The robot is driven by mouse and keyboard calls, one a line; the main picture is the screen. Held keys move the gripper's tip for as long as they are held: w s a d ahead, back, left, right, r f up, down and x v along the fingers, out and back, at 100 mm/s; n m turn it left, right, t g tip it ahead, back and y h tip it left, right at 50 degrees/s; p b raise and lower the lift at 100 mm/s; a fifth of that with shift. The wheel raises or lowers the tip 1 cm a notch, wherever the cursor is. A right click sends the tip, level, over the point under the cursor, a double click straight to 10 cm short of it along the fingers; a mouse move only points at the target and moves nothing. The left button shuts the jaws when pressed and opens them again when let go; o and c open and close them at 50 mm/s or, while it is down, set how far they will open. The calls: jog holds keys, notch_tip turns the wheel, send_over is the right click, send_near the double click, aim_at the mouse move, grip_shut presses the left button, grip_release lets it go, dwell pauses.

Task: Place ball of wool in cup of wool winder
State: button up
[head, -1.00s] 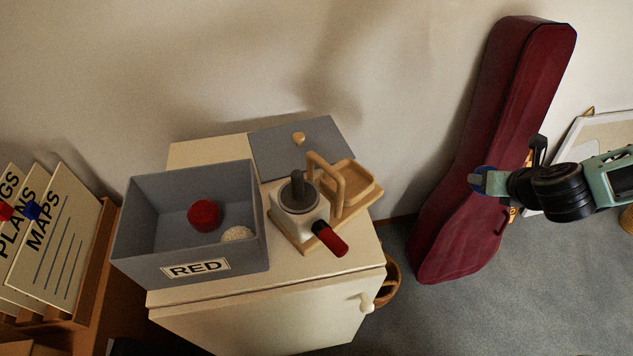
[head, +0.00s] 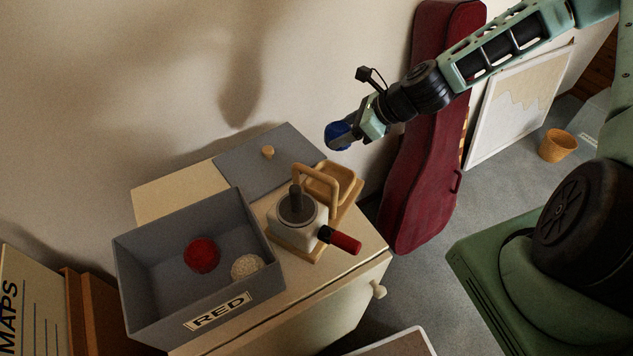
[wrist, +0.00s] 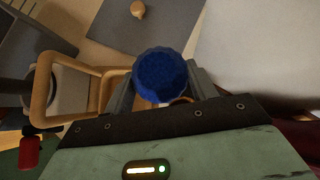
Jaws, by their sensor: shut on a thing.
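A blue ball of wool (wrist: 161,76) is held between the two fingers of my gripper (head: 343,136). In the head view the ball (head: 336,135) is in the air above and to the right of the wool winder (head: 302,215). The winder has a dark spindle, a pale body, a wooden loop and a red crank handle (head: 345,242). A wooden tray-like cup (head: 335,183) sits on the winder's far right side, behind the loop. The wrist view shows the wooden loop (wrist: 42,100) left of the ball; the cup is mostly hidden there.
A grey box marked RED (head: 130,270) holds a red ball (head: 202,255) and a cream ball (head: 247,267). A grey lid with a knob (head: 240,165) lies behind the winder on the cabinet top (head: 155,202). A dark red instrument case (head: 425,150) leans on the wall to the right.

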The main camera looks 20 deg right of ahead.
aim_at(338, 135)
jog(key=s+a+r+n+g, duration=0.1)
jog(key=n, duration=0.1)
jog(key=s+a+r+n+g+y+b, duration=0.1)
jog(key=s+n+g, duration=0.1)
jog(key=s+a+r+n+g+b, duration=0.1)
jog(key=r+n+g, duration=0.1)
jog(key=n, duration=0.1)
jog(key=shift+s+a+y, duration=0.35)
jog(key=shift+s+y, duration=0.05)
jog(key=shift+n+g, duration=0.5)
jog(key=shift+n, duration=0.1)
jog(key=f, duration=0.3)
jog(key=s+f, duration=0.1)
jog(key=f, duration=0.5)
jog(key=shift+s+a+f, duration=0.15)
jog(key=shift+a+f, duration=0.05)
jog(key=shift+a, duration=0.05)
jog(key=o, duration=0.8)
